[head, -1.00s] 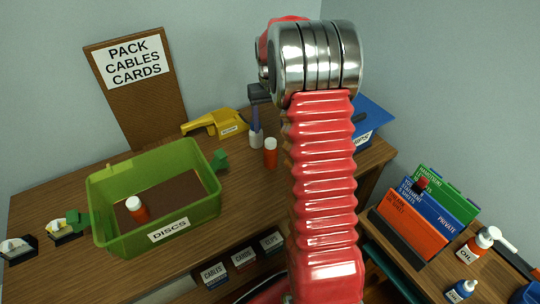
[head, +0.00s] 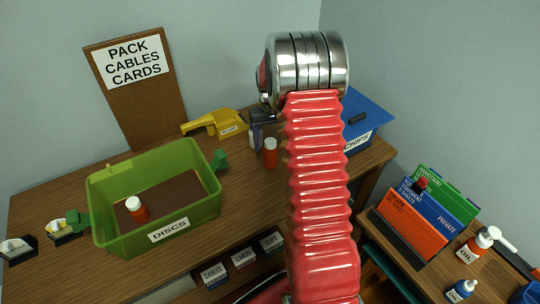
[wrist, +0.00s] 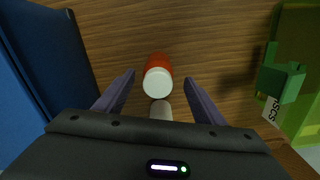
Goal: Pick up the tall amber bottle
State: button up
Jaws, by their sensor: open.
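An orange-amber bottle with a white cap (head: 270,155) stands upright on the wooden desk, just right of my gripper in the head view. In the wrist view this amber bottle (wrist: 159,64) shows cap-first, between and slightly beyond the fingertips. My gripper (wrist: 159,80) is open and empty, its two dark fingers on either side of the cap in the picture. In the head view my gripper (head: 257,145) is partly hidden by my arm. A second amber bottle (head: 138,210) with a white cap sits inside the green bin.
The green DISCS bin (head: 205,211) stands left on the desk (head: 62,190). A yellow tool (head: 215,123) lies behind; a pale-capped object (wrist: 160,109) is close by the amber bottle. A blue CHIPS bin (head: 368,115) stands right, partly behind my arm.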

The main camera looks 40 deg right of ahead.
aim_at(270, 150)
jog(key=shift+f, duration=0.1)
jog(key=shift+d+f, duration=0.15)
jog(key=shift+f, duration=2.35)
jog(key=shift+c, duration=0.4)
jog(key=c, duration=1.1)
jog(key=shift+r, duration=0.1)
jog(key=shift+c, duration=0.2)
notch_tip(270, 150, up, 10)
jog(key=shift+f, duration=0.1)
